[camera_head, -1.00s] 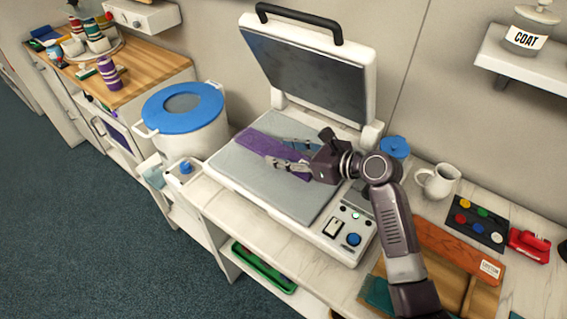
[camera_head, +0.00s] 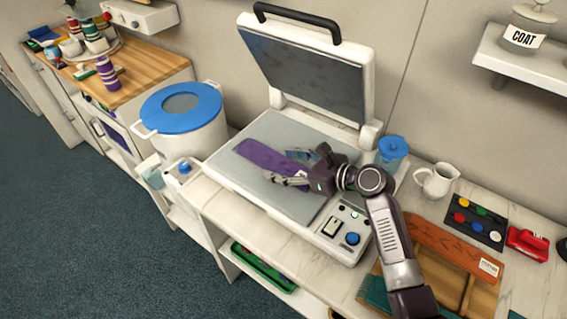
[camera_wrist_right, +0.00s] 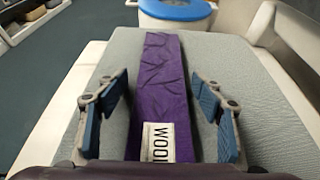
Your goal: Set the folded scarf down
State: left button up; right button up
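The folded scarf (camera_head: 268,158) is a long purple strip lying flat on the grey lower plate of the open press (camera_head: 252,193). In the right wrist view the scarf (camera_wrist_right: 163,85) runs away from me between my fingers, with a white label (camera_wrist_right: 159,142) at its near end. My right gripper (camera_head: 300,170) is over the scarf's right end in the head view. In the wrist view my right gripper (camera_wrist_right: 163,112) is open, its blue-padded fingers apart on either side of the scarf with gaps. My left gripper is not in view.
The press's dark upper plate (camera_head: 303,80) stands raised behind. A white pot with a blue lid (camera_head: 178,108) is left of the press. A blue-lidded container (camera_head: 392,150) and a white jug (camera_head: 437,181) stand to the right. A control panel (camera_head: 346,226) is at the press's front right.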

jog(key=shift+r, duration=0.1)
jog(key=shift+s+d+r, duration=0.1)
jog(key=shift+d, duration=0.05)
jog(key=v, duration=1.1)
jog(key=shift+s+d+r+b, duration=0.2)
jog(key=shift+d+b, duration=0.05)
jog(key=shift+b, duration=0.1)
